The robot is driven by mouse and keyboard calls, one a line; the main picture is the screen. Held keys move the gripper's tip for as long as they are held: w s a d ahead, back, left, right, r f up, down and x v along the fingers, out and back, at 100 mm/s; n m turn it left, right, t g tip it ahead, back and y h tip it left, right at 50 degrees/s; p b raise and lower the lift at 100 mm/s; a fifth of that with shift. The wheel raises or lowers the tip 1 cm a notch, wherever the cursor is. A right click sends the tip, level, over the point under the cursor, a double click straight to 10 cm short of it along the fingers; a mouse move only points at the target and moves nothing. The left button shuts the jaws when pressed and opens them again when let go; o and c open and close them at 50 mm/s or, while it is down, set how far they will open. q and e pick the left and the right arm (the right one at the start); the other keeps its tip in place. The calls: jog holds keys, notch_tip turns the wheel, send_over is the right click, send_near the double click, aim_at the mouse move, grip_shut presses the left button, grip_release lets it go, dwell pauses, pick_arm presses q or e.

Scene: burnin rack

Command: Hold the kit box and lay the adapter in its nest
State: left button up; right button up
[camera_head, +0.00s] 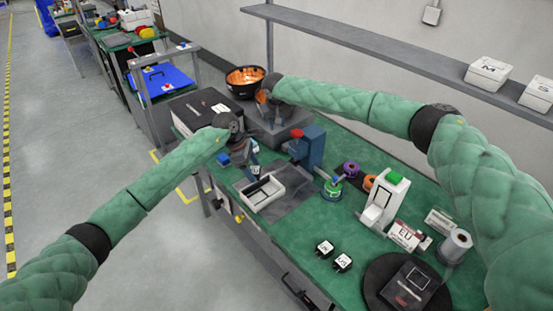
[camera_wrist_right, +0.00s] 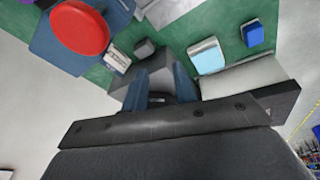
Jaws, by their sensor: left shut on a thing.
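The kit box (camera_head: 283,192), an open white tray with dark dividers, sits at the near-left edge of the green bench. My left gripper (camera_head: 252,168) is at its far-left corner and shut on its wall. My right gripper (camera_head: 266,108) is above a grey block (camera_head: 268,129) behind the box. In the right wrist view its two blue fingers (camera_wrist_right: 160,88) stand apart with a grey surface beyond them, and I see nothing clearly held. The nest is not clearly visible.
A blue press with a red top (camera_head: 296,134) stands beside the box; its red disc (camera_wrist_right: 80,28) shows in the right wrist view. A black bowl (camera_head: 245,82), a dark case (camera_head: 196,110), a white machine with green top (camera_head: 386,198) and a round black stand (camera_head: 376,284) crowd the bench.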

aim_at(262, 193)
jog(key=s+f+n+g, duration=0.3)
jog(key=s+f+n, duration=0.1)
jog(key=s+f, duration=0.6)
jog(key=shift+y, duration=0.3)
jog(key=f, duration=0.7)
jog(key=a+f, duration=0.1)
jog(key=f, duration=0.2)
jog(key=shift+s+f, duration=0.25)
jog(key=shift+f, duration=0.1)
grip_shut()
